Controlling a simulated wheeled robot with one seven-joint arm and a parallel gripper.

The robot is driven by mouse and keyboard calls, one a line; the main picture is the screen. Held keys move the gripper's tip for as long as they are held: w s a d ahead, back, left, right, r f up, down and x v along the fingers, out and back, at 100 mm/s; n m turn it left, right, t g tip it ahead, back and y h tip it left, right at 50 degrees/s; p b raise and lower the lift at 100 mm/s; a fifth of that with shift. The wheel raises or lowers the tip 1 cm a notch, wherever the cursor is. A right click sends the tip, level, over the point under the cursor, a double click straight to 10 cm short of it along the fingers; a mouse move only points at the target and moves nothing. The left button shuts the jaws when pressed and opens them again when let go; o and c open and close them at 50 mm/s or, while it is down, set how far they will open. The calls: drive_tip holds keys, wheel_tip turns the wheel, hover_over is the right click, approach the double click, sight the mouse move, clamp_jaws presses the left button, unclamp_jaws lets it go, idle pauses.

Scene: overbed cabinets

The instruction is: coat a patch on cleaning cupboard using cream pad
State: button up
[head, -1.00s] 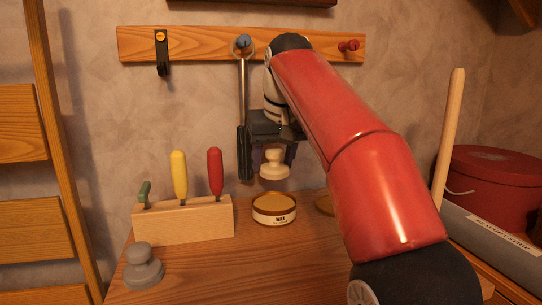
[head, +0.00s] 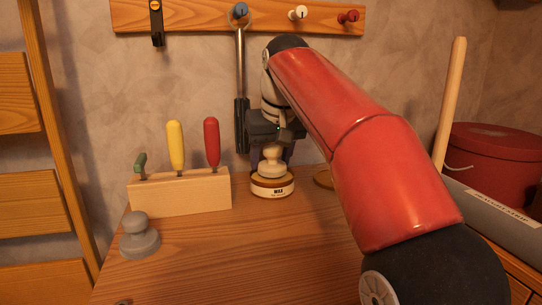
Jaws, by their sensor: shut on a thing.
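My gripper (head: 272,147) is shut on the cream pad (head: 271,164), a pale knob-handled disc, and points down over the wooden top. The pad is right at the mouth of a small round wax tin (head: 272,188) with a white label. It looks in contact with the wax, but the gap is too small to judge. The fingers partly hide the pad's handle. I cannot tell which surface is the cleaning cupboard, and no coated patch shows.
A grey pad (head: 139,239) stands at the front left. A wooden block (head: 180,193) holds yellow, red and green handled tools. A red round box (head: 490,165) stands at right. The front middle top is clear.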

drive_tip(key=shift+f, duration=0.7)
idle(1.9)
wheel_tip(320, 180, up, 3)
drive_tip(key=shift+p, duration=1.25)
drive_tip(key=shift+r, duration=2.15)
